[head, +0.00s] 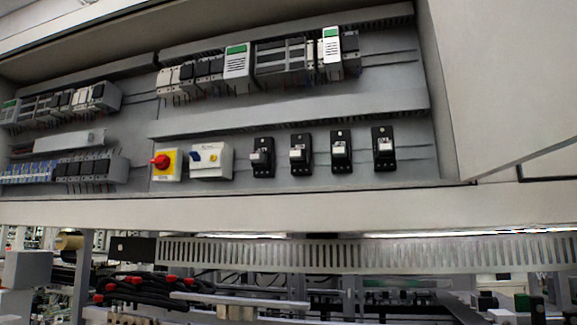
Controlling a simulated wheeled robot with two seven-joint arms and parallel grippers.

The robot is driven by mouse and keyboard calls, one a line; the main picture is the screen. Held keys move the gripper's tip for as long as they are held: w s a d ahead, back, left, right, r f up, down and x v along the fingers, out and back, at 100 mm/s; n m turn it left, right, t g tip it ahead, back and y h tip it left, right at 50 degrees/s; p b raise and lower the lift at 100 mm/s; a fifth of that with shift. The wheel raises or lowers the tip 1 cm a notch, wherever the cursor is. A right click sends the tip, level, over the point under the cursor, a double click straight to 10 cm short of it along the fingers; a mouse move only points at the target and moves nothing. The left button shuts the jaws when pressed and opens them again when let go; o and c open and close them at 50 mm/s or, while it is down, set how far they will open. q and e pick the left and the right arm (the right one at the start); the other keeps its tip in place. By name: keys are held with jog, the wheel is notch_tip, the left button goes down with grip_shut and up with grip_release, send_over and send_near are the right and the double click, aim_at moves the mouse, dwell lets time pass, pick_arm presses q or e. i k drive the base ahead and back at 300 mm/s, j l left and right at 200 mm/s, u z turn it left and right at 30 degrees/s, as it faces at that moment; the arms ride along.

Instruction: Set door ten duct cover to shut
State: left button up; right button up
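An open electrical cabinet fills the upper head view, with a grey back panel (215,130). A pale door-like panel (505,75) stands at the right side of the opening. A long grey wiring duct (300,113) runs across the middle of the panel, and another duct (290,33) runs along the top. A slotted grey strip (340,254) runs below the cabinet's bottom edge. I see no label for door ten, and cannot tell which piece is its duct cover or whether it is shut. Neither of my grippers is in view.
Rows of modules (280,62) sit on rails. A red-and-yellow rotary switch (166,163) and several black switches (340,150) line the lower panel. The cabinet's bottom ledge (270,212) juts forward. Black cables with red parts (140,285) and other equipment crowd the space below.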

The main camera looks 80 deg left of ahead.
aim_at(93, 138)
jog(key=u, duration=4)
